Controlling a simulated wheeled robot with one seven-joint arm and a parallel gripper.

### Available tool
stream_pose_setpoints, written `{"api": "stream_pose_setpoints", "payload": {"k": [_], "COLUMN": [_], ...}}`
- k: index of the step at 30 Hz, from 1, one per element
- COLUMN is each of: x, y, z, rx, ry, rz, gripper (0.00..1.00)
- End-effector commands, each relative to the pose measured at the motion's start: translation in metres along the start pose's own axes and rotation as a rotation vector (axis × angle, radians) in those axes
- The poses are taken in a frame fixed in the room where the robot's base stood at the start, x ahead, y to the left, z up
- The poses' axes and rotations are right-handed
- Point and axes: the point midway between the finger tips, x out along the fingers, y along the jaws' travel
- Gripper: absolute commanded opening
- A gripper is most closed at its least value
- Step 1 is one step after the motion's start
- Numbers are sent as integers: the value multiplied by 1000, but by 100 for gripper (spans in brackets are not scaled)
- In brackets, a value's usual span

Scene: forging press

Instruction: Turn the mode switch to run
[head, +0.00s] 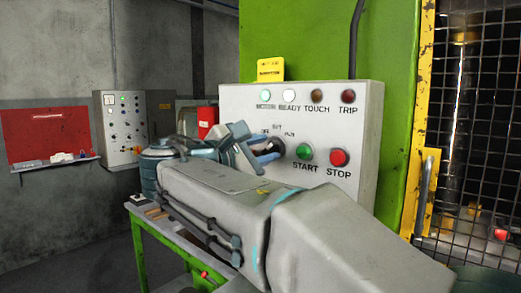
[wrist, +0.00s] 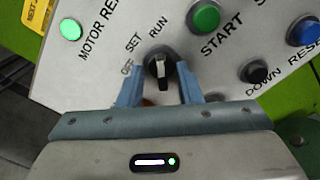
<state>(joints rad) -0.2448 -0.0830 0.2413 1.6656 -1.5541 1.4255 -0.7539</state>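The mode switch (wrist: 160,70) is a black knob with a pale mark on the white control panel (wrist: 90,75). Its labels OFF, SET and RUN curve around its left and upper side in the wrist view. The knob's bar stands nearly vertical there, its upper end in line with RUN. My gripper (wrist: 160,84) is open, with one blue finger on each side of the knob and gaps visible between. In the head view my gripper (head: 262,157) is at the panel and partly covers the switch (head: 276,146). Contact with the panel cannot be told.
Green START (head: 304,152) and red STOP (head: 339,158) buttons sit right of the switch. Indicator lamps line the panel's top; the MOTOR lamp (wrist: 71,30) glows green. A black DOWN button (wrist: 256,72) is near my right finger. A mesh guard (head: 475,130) stands at the right.

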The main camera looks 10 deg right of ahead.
Motion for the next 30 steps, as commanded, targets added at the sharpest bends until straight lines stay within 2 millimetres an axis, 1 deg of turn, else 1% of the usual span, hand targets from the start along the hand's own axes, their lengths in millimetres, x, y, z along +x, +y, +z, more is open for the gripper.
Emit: {"api": "stream_pose_setpoints", "payload": {"k": [5, 8, 11, 21, 25, 30], "x": [-1, -7, -22, -99, -120, -135], "y": [-1, 0, 0, 1, 1, 1], "z": [0, -1, -1, -2, -2, -1], "rx": [-1, -1, -1, 0, -1, -1], "ry": [-1, 1, 2, 2, 2, 1], "rz": [-1, 0, 2, 2, 1, 0], "gripper": [32, 32, 32, 32, 32, 32]}}
